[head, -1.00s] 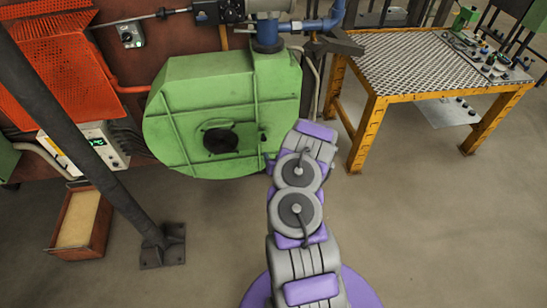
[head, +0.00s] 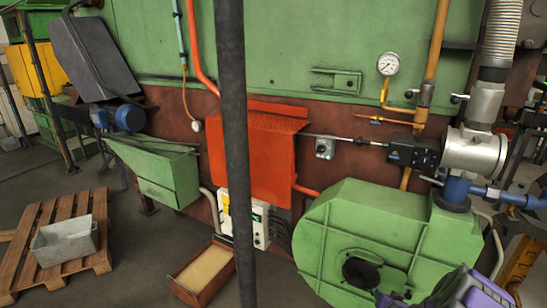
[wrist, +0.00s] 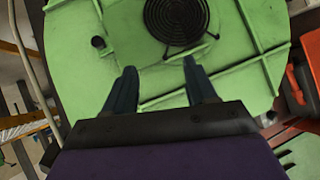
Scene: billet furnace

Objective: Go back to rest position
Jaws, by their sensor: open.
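My gripper (wrist: 158,85) shows in the wrist view with its two dark blue fingers apart and nothing between them. It points toward the green blower housing (wrist: 90,45) and its round black grille (wrist: 177,20), which lies beyond the fingertips. I cannot tell the distance to the housing. In the head view only a purple and grey part of my arm shows at the lower right, in front of the green housing (head: 345,225); the gripper is not seen there.
A dark post (head: 235,150) stands in front of the orange guard (head: 270,155) and control box (head: 258,225). A brown box (head: 187,292) sits on the floor. At left, a wooden pallet (head: 40,215) carries a grey bin (head: 65,241). Floor between pallet and brown box is clear.

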